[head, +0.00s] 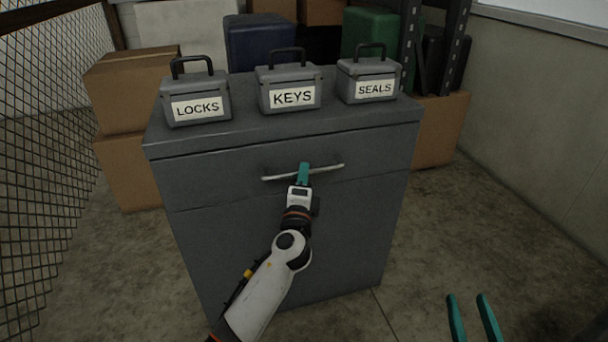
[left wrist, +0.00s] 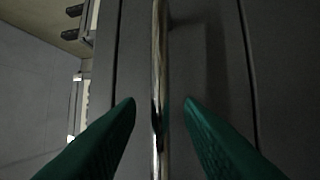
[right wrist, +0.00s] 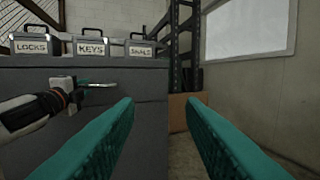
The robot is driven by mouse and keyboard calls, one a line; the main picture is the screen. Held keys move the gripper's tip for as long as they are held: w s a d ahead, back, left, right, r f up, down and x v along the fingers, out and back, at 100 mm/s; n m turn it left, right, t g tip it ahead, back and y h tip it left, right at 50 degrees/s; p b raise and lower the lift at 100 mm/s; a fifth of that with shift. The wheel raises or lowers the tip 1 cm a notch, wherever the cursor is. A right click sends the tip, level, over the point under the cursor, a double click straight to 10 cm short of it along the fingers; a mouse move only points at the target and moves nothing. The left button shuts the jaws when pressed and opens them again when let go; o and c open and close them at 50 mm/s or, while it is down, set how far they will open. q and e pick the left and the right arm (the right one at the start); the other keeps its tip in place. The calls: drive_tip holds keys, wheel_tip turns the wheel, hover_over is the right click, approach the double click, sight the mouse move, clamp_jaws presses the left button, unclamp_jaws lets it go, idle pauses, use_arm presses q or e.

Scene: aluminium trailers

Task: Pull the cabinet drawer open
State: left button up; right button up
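The grey cabinet (head: 290,240) stands ahead with its top drawer (head: 215,178) flush with the front, as far as I can see. The drawer has a silver bar handle (head: 330,168), which runs upright in the left wrist view (left wrist: 159,60). My left gripper (head: 304,170) is at the handle's middle. In the left wrist view its teal fingers (left wrist: 160,105) are apart, one on each side of the bar, with gaps between. My right gripper (head: 472,300) is open and empty, low at the right, away from the cabinet; its fingers also show in the right wrist view (right wrist: 160,105).
Three grey cases labelled LOCKS (head: 197,90), KEYS (head: 289,88) and SEALS (head: 370,80) stand on the cabinet top. Cardboard boxes (head: 130,90) and a mesh fence (head: 45,150) are at the left. The floor (head: 490,220) at the right is clear.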

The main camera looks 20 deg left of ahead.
use_arm(q)
drive_tip(key=shift+x, duration=1)
use_arm(e)
drive_tip(key=shift+a+r+t, duration=0.1)
drive_tip(key=shift+r+t, duration=0.3)
drive_tip(key=shift+r, duration=0.15)
use_arm(q)
clamp_jaws()
drive_tip(key=shift+s, duration=0.1)
use_arm(e)
drive_tip(key=shift+s, duration=0.15)
